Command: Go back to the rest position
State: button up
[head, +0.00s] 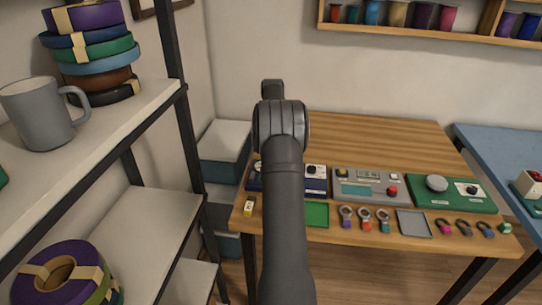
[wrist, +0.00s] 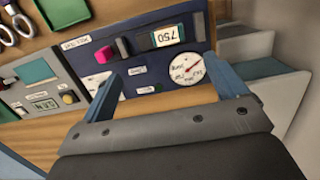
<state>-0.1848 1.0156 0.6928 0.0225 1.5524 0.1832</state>
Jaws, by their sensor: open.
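My gripper (wrist: 168,88) shows in the wrist view with its two blue fingers spread apart and nothing between them. Beyond the fingers is a dark blue panel (wrist: 140,52) with a pink block, a 750 display and a round dial. I cannot tell how far the fingertips are from the panel. In the head view my dark arm rises through the middle of the picture over the wooden table (head: 385,135) and hides part of the blue panel (head: 314,190); the gripper itself is hidden there.
A grey panel (head: 371,186) and a green panel (head: 452,194) stand right of the blue one. Several ringed tools (head: 365,218) and a grey tray (head: 413,224) lie in front. A shelf with a grey mug (head: 38,112) is at left. The table's back is clear.

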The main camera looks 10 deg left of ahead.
dwell(0.4)
jog(key=f, duration=0.3)
jog(key=s+f, duration=0.1)
jog(key=f, duration=0.7)
jog(key=shift+s+f, duration=0.2)
jog(key=shift+r, duration=1.7)
jog(key=shift+f, duration=0.1)
